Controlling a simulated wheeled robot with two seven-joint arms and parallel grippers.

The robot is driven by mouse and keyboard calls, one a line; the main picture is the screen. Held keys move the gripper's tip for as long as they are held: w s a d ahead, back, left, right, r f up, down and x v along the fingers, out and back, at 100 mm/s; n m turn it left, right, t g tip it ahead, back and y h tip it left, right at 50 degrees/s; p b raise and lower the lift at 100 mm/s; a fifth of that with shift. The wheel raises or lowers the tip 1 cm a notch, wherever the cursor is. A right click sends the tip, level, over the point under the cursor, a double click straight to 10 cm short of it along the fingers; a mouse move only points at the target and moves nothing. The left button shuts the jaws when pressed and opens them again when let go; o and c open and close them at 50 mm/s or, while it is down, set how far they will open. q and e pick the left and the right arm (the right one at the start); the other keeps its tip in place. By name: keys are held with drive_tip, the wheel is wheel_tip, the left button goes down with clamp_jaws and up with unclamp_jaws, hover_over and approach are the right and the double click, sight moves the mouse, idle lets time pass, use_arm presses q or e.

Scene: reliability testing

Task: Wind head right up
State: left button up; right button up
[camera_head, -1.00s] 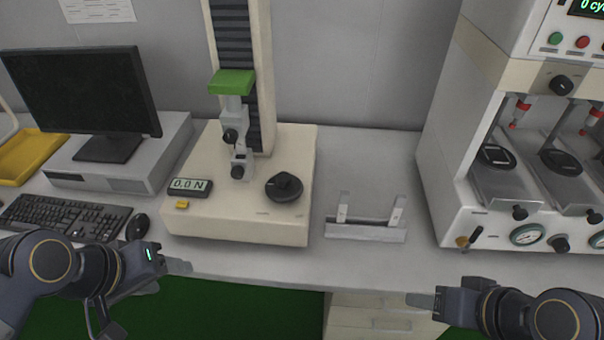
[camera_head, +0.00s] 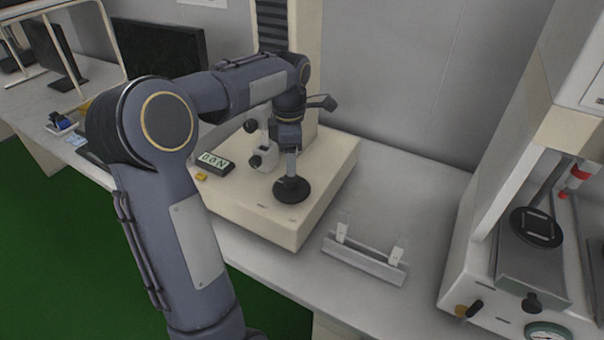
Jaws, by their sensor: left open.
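The test stand (camera_head: 330,185) has a cream base and a tall column with a dark ribbed strip. A round black knob (camera_head: 291,191) lies flat on the right part of the base. My left gripper (camera_head: 291,172) points down over the knob, with its fingers at the knob's raised grip. It is open; I cannot tell whether the fingers touch the grip. The light grey lower fixture (camera_head: 262,148) shows just left of the gripper. My left arm covers the stand's head, including its green part. The readout (camera_head: 214,163) sits at the base's left. My right gripper is out of view.
A grey metal bracket (camera_head: 365,258) stands on the bench right of the stand. A cream machine (camera_head: 480,240) with a black round plate fills the right side. A monitor (camera_head: 160,45) stands behind my arm. Bare bench lies between bracket and machine.

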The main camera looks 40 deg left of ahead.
sight(291, 184)
use_arm(q)
wheel_tip(291, 184, down, 6)
drive_tip(key=shift+r, duration=0.2)
drive_tip(key=c, duration=1)
